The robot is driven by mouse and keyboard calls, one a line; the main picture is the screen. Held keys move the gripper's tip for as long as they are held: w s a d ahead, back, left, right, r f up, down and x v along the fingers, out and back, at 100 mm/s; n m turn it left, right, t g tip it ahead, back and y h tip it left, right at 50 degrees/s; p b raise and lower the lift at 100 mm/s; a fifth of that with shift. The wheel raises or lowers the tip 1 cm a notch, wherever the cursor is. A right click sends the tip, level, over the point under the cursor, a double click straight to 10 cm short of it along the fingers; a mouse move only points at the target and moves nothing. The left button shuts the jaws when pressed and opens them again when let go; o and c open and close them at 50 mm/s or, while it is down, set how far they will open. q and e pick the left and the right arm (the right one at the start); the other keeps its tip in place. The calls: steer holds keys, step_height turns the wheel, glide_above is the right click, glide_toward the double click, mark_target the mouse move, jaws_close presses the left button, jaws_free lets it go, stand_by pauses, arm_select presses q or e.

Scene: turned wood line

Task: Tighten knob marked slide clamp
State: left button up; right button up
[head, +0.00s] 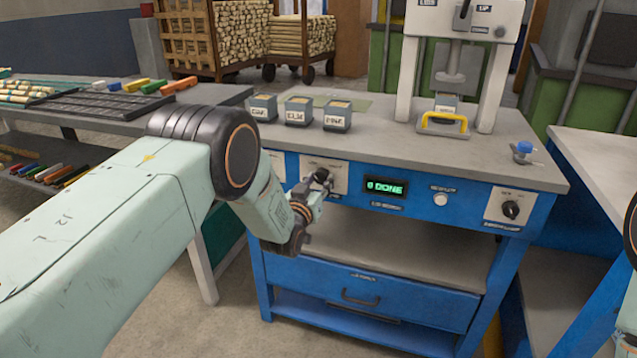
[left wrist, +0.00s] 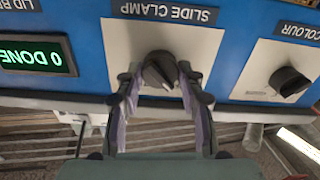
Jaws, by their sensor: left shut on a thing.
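The slide clamp knob (left wrist: 158,70) is a dark round knob with a pale pointer line, on a white plate under a label that reads SLIDE CLAMP upside down in the left wrist view. My left gripper (left wrist: 160,82) has a finger on each side of the knob and is shut on it. In the head view my left gripper (head: 317,186) reaches the white plate (head: 338,171) on the bench's blue front and hides much of the knob. My right gripper is not in view.
Beside it are a COLOUR knob (left wrist: 290,82) and a green display (head: 385,188) reading 0 DONE. A white button (head: 440,199) and another dark knob (head: 511,209) are farther right. Labelled bins (head: 299,112) and a press (head: 457,60) stand on the bench. A drawer (head: 365,290) is below.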

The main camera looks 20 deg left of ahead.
arm_select(q)
steer(key=shift+c, duration=0.5)
steer(key=shift+m, duration=0.3)
steer(key=m, duration=0.8)
steer(key=shift+m, duration=0.3)
steer(key=m, duration=0.8)
steer(key=shift+m, duration=0.5)
steer(key=o, duration=1.2)
steer(key=shift+c, duration=0.2)
